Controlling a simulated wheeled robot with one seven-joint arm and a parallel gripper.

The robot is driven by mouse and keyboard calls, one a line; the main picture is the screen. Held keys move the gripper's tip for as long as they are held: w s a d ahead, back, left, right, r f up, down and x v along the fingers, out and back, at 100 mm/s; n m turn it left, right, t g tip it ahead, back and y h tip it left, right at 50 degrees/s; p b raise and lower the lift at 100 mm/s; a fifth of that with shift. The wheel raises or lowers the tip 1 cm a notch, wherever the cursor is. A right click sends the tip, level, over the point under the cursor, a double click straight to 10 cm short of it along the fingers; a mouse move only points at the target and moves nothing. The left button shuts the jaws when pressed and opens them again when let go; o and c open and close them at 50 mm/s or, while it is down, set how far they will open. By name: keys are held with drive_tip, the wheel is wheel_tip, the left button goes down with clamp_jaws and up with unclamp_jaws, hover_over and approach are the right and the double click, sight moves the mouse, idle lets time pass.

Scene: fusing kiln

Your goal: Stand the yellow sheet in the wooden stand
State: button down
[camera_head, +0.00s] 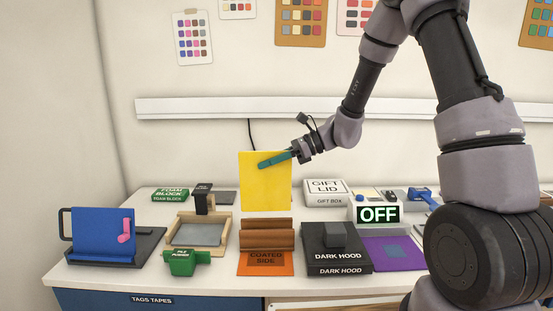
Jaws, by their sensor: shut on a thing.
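The yellow sheet (265,188) is upright in the air above the middle of the table. My gripper (278,158) is shut on the yellow sheet near its upper right part, with a teal finger lying across the sheet's face. The wooden stand (266,236), a brown grooved block, sits on the table just below the sheet. The sheet's lower edge appears slightly above the stand, apart from it. The far finger is hidden behind the sheet.
An orange "COATED SIDE" card (265,264) lies before the stand. A black "DARK HOOD" box (336,256) is close on its right. A gift box (325,193) stands behind.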

sight(268, 197)
drive_tip(key=shift+f, duration=5.65)
drive_tip(key=shift+w, duration=0.1)
drive_tip(key=shift+w+f+m+g, duration=0.1)
drive_tip(key=shift+w+m+g, duration=0.3)
drive_tip(key=shift+w, duration=0.5)
drive_tip(key=shift+w+f+m, duration=0.15)
drive_tip(key=shift+w+m, duration=0.45)
drive_tip(key=shift+w, duration=0.35)
drive_tip(key=shift+w, duration=0.15)
drive_tip(key=shift+w+f+m+g, duration=0.3)
drive_tip(key=shift+w+m+g, duration=0.25)
drive_tip(key=shift+w, duration=0.25)
